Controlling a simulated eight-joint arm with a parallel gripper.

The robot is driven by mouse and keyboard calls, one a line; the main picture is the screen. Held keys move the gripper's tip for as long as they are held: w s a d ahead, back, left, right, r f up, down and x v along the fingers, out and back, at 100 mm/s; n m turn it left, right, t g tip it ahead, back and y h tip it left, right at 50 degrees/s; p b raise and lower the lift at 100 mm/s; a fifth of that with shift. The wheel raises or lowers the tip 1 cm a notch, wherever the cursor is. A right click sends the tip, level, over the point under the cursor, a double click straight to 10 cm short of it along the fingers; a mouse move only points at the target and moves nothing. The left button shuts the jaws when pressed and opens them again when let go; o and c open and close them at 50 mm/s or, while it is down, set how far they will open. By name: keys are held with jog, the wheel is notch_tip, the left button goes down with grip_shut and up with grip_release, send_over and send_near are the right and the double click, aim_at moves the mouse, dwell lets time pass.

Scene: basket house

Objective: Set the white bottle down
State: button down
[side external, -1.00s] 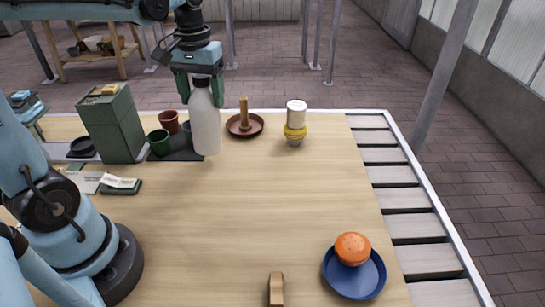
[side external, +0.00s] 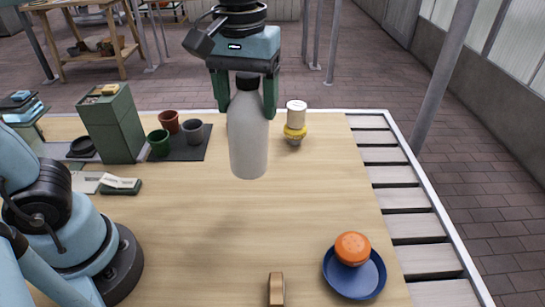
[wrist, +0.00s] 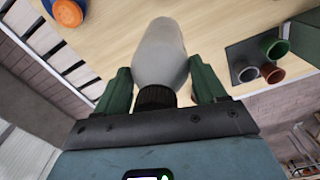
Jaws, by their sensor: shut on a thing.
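The white bottle (side external: 249,140) has a dark cap and hangs upright in my gripper (side external: 246,100) in the side view. The green fingers are shut on it near its top. Its base appears to be above the wooden table (side external: 190,230); the exact gap is hard to tell. In the wrist view the bottle (wrist: 160,55) lies between the two green fingers (wrist: 160,85), cap toward the wrist.
A white and yellow stacked item (side external: 295,125) stands behind and right of the bottle. A blue plate (side external: 342,284) with an orange item (side external: 352,248) is at front right. Small pots (side external: 192,132) and a green box (side external: 113,125) stand at left. The table's middle is clear.

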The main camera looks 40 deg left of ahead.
jog(key=s+d+m, duration=0.1)
jog(key=s+d, duration=0.1)
jog(key=d, duration=0.6)
jog(key=s+d, duration=0.3)
jog(key=d, duration=0.5)
jog(key=w+a+f, duration=0.6)
jog(key=w+f, duration=0.4)
jog(key=f, duration=0.1)
jog(key=shift+a+h, duration=0.2)
jog(key=shift+h, duration=0.1)
jog(key=shift+f, duration=0.15)
jog(key=shift+c, duration=0.4)
grip_release()
